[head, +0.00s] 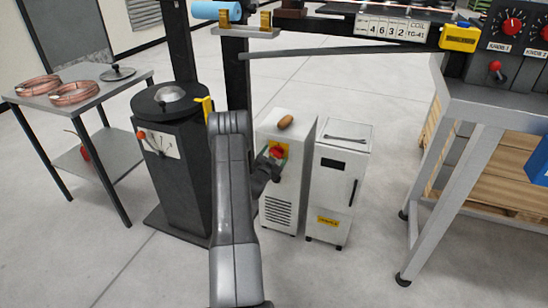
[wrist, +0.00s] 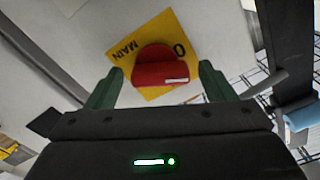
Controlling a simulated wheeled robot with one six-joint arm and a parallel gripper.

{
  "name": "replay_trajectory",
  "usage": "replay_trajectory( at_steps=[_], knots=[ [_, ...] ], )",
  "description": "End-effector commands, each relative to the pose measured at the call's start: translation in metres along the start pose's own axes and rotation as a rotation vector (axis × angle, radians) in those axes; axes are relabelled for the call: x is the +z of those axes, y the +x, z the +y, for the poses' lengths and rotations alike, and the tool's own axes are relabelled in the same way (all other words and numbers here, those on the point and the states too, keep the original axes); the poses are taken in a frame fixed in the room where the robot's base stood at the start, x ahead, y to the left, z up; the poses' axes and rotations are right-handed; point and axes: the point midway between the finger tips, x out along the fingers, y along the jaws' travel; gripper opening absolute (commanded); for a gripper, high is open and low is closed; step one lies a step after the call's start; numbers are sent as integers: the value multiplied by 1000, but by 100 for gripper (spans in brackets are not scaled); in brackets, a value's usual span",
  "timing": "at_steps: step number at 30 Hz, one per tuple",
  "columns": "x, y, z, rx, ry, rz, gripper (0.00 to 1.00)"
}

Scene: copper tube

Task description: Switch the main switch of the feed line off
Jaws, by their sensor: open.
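The main switch is a red rotary knob (wrist: 160,65) on a yellow plate (wrist: 125,50) lettered MAIN and 0. It has a white mark near its lower right edge in the wrist view. In the head view the red knob (head: 277,152) sits on the front of a white cabinet (head: 288,128), partly covered by my gripper (head: 268,166). In the wrist view my gripper (wrist: 159,82) is open. One green finger is on each side of the knob, with a gap visible on both sides. I cannot tell how far the fingertips reach along it.
A second white cabinet (head: 340,170) stands close on the right. A black pedestal (head: 172,185) with a lever is on the left. A table (head: 60,100) with copper coils is further left. A grey bench (head: 490,105) with red knobs is at right. Floor in front is clear.

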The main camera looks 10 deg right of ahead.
Motion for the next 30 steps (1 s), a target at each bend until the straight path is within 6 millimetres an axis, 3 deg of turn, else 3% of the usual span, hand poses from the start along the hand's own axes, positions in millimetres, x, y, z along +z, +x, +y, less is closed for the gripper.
replay_trajectory(
  at_steps=[6, 13, 20, 30],
  knots=[
    [0, 0, 0, 0, 0, -1, 76],
    [0, 0, 0, 0, 0, -1, 32],
    [3, 0, 2, 0, -42, 0, 32],
    [5, 0, 2, 0, -349, 1, 32]
  ],
)
